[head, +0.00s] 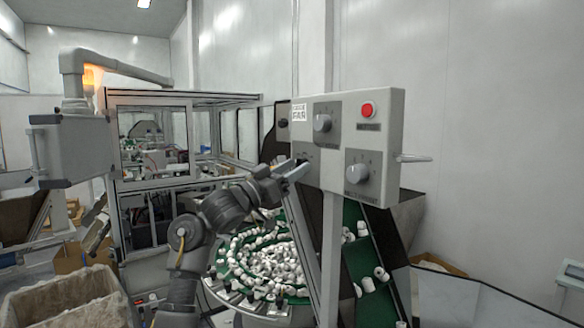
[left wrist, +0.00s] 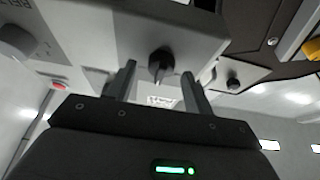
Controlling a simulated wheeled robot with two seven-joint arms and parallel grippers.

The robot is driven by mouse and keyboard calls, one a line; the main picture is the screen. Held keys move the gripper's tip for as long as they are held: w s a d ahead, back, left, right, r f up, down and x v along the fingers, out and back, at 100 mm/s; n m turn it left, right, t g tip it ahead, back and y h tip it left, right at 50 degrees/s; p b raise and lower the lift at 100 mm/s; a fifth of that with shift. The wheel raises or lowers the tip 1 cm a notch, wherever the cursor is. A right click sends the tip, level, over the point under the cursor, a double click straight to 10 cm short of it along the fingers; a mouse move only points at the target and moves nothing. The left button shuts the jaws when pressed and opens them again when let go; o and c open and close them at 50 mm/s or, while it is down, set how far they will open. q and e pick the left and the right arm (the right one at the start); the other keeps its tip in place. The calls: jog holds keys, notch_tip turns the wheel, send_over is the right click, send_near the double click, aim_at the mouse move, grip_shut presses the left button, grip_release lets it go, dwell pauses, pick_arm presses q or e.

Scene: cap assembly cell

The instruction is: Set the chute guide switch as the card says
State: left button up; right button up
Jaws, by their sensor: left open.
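The card (head: 299,113) is a white label at the upper left of the grey control box's front; its larger line seems to read "FAR", and the smaller line is unclear. A black switch knob (left wrist: 161,63) shows in the left wrist view on a grey plate, with a narrow grip. I take it as the guide switch; its label is not readable. My left gripper (head: 297,169) is open at the box's lower left and hides that knob in the head view. In the left wrist view its fingers (left wrist: 158,72) stand either side of the knob, with gaps. My right gripper is out of view.
The control box (head: 339,142) also carries two grey dials, upper (head: 323,123) and lower right (head: 360,172), and a red button (head: 367,110). Below are a bowl of white caps (head: 262,260) and a green chute (head: 372,270).

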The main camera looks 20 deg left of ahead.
pick_arm(q)
jog(key=shift+c, duration=0.3)
jog(key=c, duration=0.9)
jog(key=shift+m, duration=0.3)
jog(key=shift+a+f+m+g+h+b, duration=0.1)
jog(key=shift+m+g+h+b, duration=0.45)
jog(key=shift+m, duration=0.55)
jog(key=m+g, duration=0.1)
jog(key=m, duration=0.1)
jog(key=m+g+h, duration=0.1)
jog(key=m, duration=0.2)
jog(key=shift+w+m+h, duration=0.1)
jog(key=shift+m+h, duration=0.15)
jog(key=shift+m, duration=0.05)
jog(key=shift+a+m+g, duration=0.1)
jog(key=shift+m+g, duration=0.65)
jog(key=shift+m, duration=0.65)
jog(key=shift+r+h, duration=0.2)
jog(key=shift+h, duration=0.1)
